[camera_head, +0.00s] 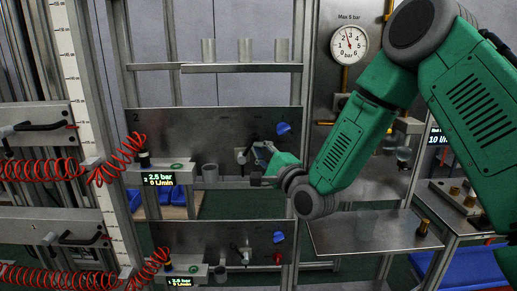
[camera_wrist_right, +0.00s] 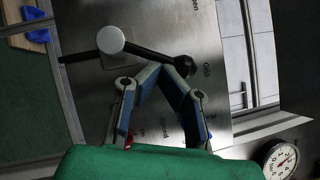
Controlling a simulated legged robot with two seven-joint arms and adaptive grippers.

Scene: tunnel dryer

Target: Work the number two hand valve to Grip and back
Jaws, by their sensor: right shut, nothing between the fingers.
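The number two panel (camera_head: 190,125) is a grey metal plate marked 2. Its hand valve has a pale round hub (camera_head: 240,154), and in the right wrist view the hub (camera_wrist_right: 111,40) carries a black lever with a ball end (camera_wrist_right: 185,66). The ball is beside a label that seems to read Grip. My right gripper (camera_head: 262,152) is at the panel, just right of the hub. In the wrist view the right gripper (camera_wrist_right: 157,72) is shut and empty, its tips close beside the lever; I cannot tell whether they touch it. My left gripper is not in view.
A blue knob (camera_head: 283,128) sits right of the valve. A display (camera_head: 159,180) reads 2.5 bar and 0 L/min. A red coiled hose (camera_head: 118,158) hangs at left. A similar lower panel (camera_head: 200,238) has its own lever. A metal table (camera_head: 375,232) stands at right.

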